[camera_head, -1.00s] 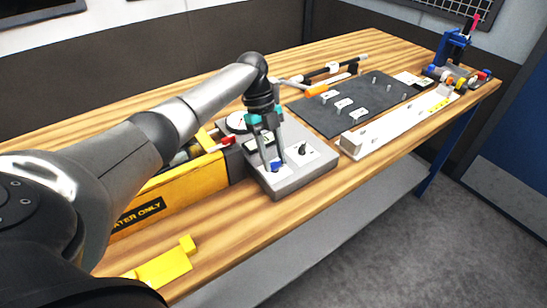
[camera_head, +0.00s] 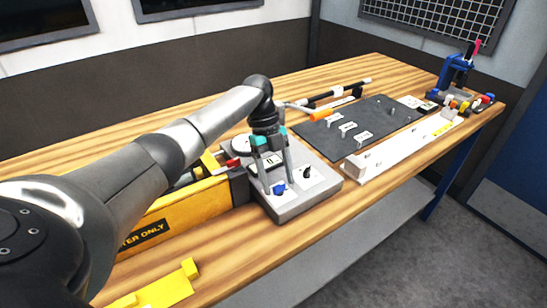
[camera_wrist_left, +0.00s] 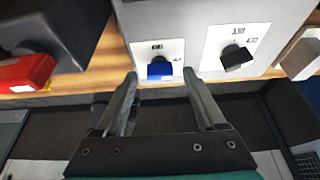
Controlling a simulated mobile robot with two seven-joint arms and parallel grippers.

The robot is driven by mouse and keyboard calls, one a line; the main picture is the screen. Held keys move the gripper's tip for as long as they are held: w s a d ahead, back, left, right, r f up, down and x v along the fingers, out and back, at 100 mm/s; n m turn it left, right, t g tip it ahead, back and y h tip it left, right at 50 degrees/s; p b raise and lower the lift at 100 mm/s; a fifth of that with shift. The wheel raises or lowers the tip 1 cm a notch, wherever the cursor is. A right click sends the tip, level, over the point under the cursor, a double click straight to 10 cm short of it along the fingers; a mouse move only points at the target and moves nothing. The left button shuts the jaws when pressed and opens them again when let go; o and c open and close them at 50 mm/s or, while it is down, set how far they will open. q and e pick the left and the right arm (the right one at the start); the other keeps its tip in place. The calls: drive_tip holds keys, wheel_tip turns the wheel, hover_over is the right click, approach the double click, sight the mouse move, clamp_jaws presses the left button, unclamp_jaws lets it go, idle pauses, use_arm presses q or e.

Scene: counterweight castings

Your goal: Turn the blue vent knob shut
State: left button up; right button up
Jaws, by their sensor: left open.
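The blue vent knob (camera_head: 279,189) sits on a white label plate on the front part of the grey control box (camera_head: 312,203). My left gripper (camera_head: 279,187) is open above the box, with one fingertip on each side of the knob. In the left wrist view the blue knob (camera_wrist_left: 159,70) shows just beyond the gap between the fingertips (camera_wrist_left: 161,77), nearer the left finger. No finger is seen closed on it. Whether a fingertip touches the plate is hard to tell. My right gripper is not in view.
A black knob (camera_head: 307,173) is close to the right of the blue one; it also shows in the wrist view (camera_wrist_left: 236,58). A yellow case (camera_head: 190,208) stands left of the box. A dark mat (camera_head: 352,129) and a white rail (camera_head: 400,146) lie to the right.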

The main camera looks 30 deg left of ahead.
use_arm(q)
drive_tip(key=p+v, duration=0.1)
drive_tip(key=v, duration=1.3)
drive_tip(key=shift+a+r, duration=0.15)
drive_tip(key=shift+r, duration=0.2)
